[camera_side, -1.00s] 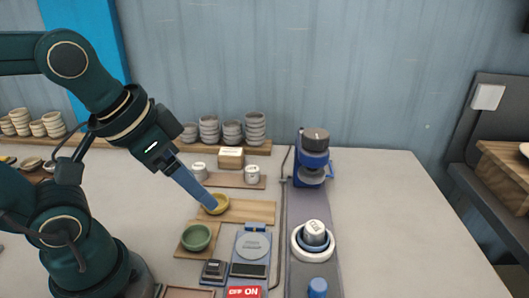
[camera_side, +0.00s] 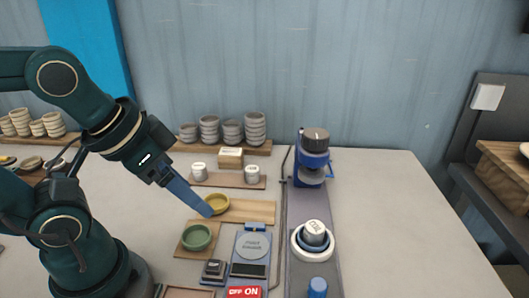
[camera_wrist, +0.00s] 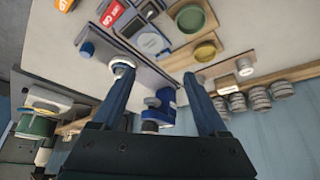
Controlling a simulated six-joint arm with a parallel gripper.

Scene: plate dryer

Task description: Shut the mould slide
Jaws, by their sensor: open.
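My gripper (camera_side: 209,212) is open and empty, its fingertips beside the left edge of a yellow bowl (camera_side: 219,203) in the side view. In the wrist view my gripper (camera_wrist: 159,77) shows two blue fingers spread wide with nothing between the tips. A dark track (camera_side: 321,206) runs to the right of the boards. It carries a blue machine with a dark round top (camera_side: 314,139) at its back, a white ring (camera_side: 299,248) holding a blue and white cup-like piece, and a blue knob (camera_side: 318,287) in front. I cannot tell which part is the mould slide.
A green bowl (camera_side: 197,237) sits on a board left of a blue scale-like unit (camera_side: 251,247). A red and white ON/OFF sign (camera_side: 244,292) is at the front. Stacked grey bowls (camera_side: 209,129) stand at the back. The table right of the track is clear.

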